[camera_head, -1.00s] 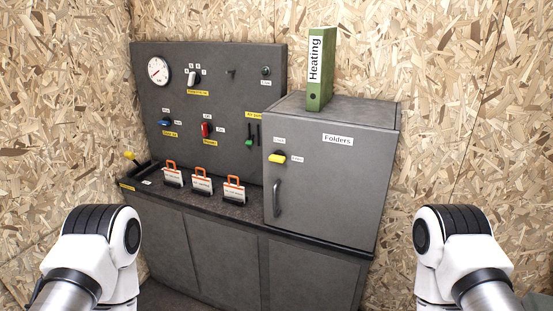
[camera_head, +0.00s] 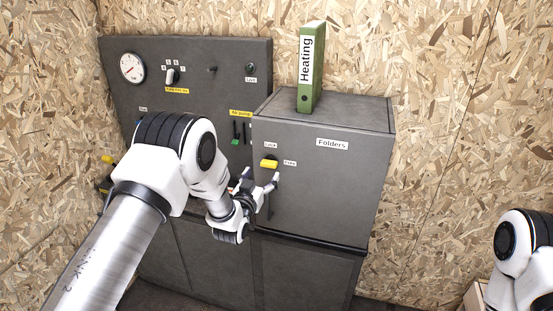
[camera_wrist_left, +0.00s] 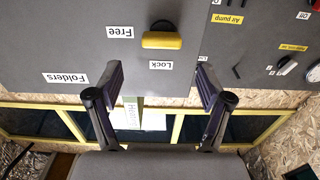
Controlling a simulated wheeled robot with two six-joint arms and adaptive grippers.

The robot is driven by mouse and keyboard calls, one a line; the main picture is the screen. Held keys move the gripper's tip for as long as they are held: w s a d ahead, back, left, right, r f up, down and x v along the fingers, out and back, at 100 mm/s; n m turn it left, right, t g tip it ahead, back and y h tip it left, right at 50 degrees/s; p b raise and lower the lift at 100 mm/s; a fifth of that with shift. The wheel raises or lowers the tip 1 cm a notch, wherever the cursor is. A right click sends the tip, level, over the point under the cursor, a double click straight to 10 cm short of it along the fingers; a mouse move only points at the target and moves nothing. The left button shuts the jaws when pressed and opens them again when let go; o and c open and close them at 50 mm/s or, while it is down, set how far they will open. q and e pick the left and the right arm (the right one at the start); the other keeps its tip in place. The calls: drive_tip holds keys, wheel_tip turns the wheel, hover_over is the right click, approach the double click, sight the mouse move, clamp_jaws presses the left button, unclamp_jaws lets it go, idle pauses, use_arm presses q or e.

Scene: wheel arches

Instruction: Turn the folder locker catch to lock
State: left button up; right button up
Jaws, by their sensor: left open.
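The grey folder locker (camera_head: 330,185) stands at the right of the bench, its door shut. Its yellow catch (camera_head: 269,163) lies about level, by the "Free" label (camera_head: 290,163); the "Lock" label (camera_head: 270,145) is above it. In the left wrist view, which is upside down, the catch (camera_wrist_left: 162,40) lies level ahead of the fingers, with "Free" to its left and "Lock" below. My left gripper (camera_head: 262,175) is open and empty, in front of the door just below the catch and apart from it. My right gripper is out of view; only its arm shows at the right edge.
A green "Heating" folder (camera_head: 311,70) stands on top of the locker. A dark panel (camera_head: 200,70) with a gauge (camera_head: 132,67), knobs and switches is to the left. My left arm hides the bench top and part of the door handle. Wooden walls are behind.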

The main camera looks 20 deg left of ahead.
sight(268, 165)
use_arm(q)
drive_tip(key=w+p, duration=0.1)
drive_tip(key=w, duration=0.2)
drive_tip(key=w+p, duration=0.1)
drive_tip(key=w, duration=0.2)
drive_tip(key=shift+w+f, duration=0.2)
drive_tip(key=shift+w, duration=0.15)
drive_tip(key=c, duration=1.2)
